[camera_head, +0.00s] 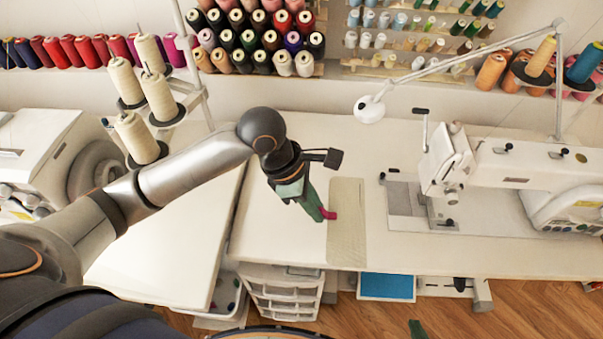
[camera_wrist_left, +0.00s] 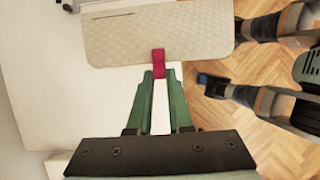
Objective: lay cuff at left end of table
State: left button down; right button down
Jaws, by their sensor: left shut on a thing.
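My left gripper (camera_head: 326,214) is shut on a small red piece (camera_head: 331,215), which I take to be the cuff. It shows in the left wrist view as a short red strip (camera_wrist_left: 158,62) standing out between the green fingertips. The strip overlaps the near edge of a beige quilted mat (camera_head: 347,240); I cannot tell whether it touches it. The mat lies on the white table (camera_head: 300,225), left of the sewing machine. Of my right gripper, only a green fingertip (camera_head: 416,328) shows at the bottom of the head view.
A white sewing machine (camera_head: 510,165) stands on the right of the table. A lamp (camera_head: 370,108) hangs over the back. Cream thread cones (camera_head: 135,135) stand at the left. Bare tabletop lies left of the mat. Drawers (camera_head: 285,295) stand below the front edge.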

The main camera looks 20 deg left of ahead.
pick_arm(q)
jog(key=w+a+f+b, duration=0.2)
jog(key=w+a+f, duration=0.6)
jog(key=w+a, duration=0.1)
jog(key=shift+w+a+f, duration=0.1)
jog(key=shift+f, duration=0.3)
jog(key=shift+w+a+f+b, duration=0.35)
jog(key=shift+a+f+b, duration=0.05)
jog(key=shift+f, duration=0.25)
notch_tip(320, 180, down, 3)
jog(key=shift+r, duration=0.1)
jog(key=c, duration=0.8)
grip_release()
jog(key=shift+c, duration=0.2)
